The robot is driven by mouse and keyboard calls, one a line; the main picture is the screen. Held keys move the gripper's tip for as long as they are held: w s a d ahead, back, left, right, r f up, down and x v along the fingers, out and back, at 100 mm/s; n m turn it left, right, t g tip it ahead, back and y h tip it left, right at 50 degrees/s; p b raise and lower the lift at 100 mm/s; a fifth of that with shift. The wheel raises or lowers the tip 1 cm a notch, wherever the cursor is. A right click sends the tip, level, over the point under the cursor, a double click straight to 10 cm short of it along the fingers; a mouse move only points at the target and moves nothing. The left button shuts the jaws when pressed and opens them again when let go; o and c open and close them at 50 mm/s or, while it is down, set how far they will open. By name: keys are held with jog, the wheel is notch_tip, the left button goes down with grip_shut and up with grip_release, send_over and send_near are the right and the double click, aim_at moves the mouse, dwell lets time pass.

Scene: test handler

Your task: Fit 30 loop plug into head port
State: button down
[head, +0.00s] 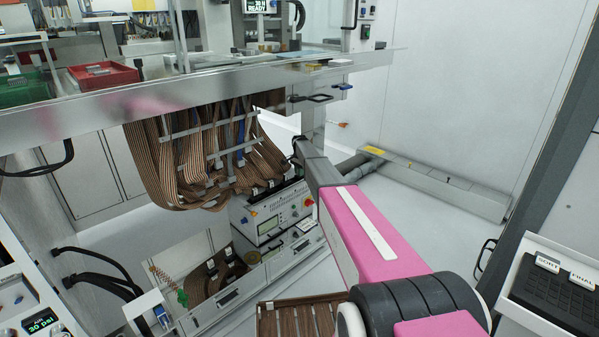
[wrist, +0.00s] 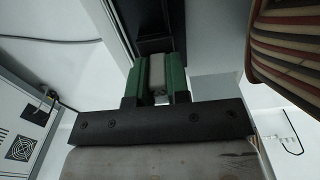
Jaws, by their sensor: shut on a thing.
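In the wrist view my gripper (wrist: 157,80) has its two green-padded fingers shut on a small pale grey block (wrist: 156,68), taken to be the loop plug. Only part of the block shows between the pads. A dark, slot-like structure (wrist: 154,20) lies just beyond the fingertips. I cannot tell whether it is the head port, or whether the block touches it. In the head view my pink arm reaches in under the metal bench, and its far end is beside the hanging ribbon cables. The fingers and the plug cannot be made out there.
Brown ribbon cables (head: 205,155) hang in loops under the bench (head: 170,88), close left of my arm; they also show in the wrist view (wrist: 290,60). A grey instrument box (head: 268,222) stands below. A red tray (head: 103,75) sits on the bench.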

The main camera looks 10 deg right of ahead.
jog(key=c, duration=1)
grip_release()
notch_tip(320, 180, up, 11)
jog(key=shift+f, duration=0.1)
jog(key=s+f+n, duration=0.2)
jog(key=s+n, duration=0.1)
jog(key=s, duration=1.6)
jog(key=s+f+n, duration=0.2)
jog(key=s+n, duration=0.2)
jog(key=s, duration=1.5)
jog(key=s+f+n, duration=0.1)
jog(key=s+n, duration=0.2)
jog(key=s, duration=1.6)
jog(key=shift+s+f+n, duration=0.15)
jog(key=shift+f+n, duration=0.25)
